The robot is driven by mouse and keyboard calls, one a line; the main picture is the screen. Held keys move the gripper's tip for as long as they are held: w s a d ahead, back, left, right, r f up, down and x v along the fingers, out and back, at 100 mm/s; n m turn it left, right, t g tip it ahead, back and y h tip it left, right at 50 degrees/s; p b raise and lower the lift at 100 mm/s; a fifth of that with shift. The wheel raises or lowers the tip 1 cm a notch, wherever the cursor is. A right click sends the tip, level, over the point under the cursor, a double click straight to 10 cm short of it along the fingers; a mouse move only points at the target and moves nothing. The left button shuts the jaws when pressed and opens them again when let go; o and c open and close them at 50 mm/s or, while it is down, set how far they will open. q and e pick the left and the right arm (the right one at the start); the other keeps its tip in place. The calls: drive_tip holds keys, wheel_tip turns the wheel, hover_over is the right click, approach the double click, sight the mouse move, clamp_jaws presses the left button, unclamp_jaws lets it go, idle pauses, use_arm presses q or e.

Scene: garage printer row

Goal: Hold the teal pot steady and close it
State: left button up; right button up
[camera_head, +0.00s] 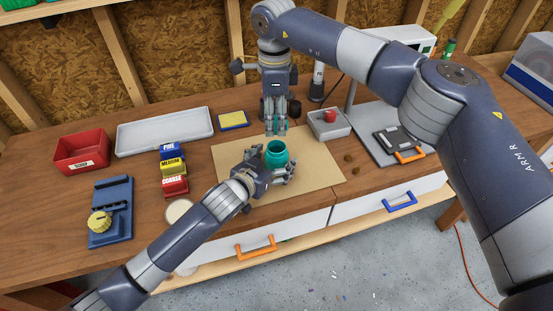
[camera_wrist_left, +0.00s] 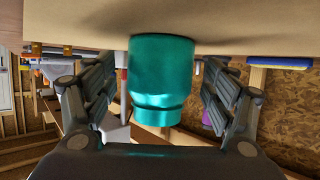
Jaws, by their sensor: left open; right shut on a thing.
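The teal pot (camera_head: 277,159) stands on a tan board (camera_head: 322,168), its dark open mouth facing up. My left gripper (camera_head: 271,165) is open, with its fingers either side of the pot. In the left wrist view the pot (camera_wrist_left: 163,75) sits between the two spread fingers (camera_wrist_left: 160,100), with a gap visible on each side. My right gripper (camera_head: 276,130) points down just above and behind the pot. It is shut on a small teal thing, apparently the lid, mostly hidden by the fingers.
A printer plate (camera_head: 375,135) is right. The board's right side is clear.

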use_arm(q)
drive_tip(key=shift+x, duration=0.95)
drive_tip(key=c, duration=1.6)
drive_tip(key=shift+c, duration=0.2)
use_arm(e)
drive_tip(key=shift+f, duration=2.5)
drive_tip(key=shift+f, duration=0.1)
drive_tip(key=shift+f, duration=0.8)
drive_tip(key=shift+f, duration=0.55)
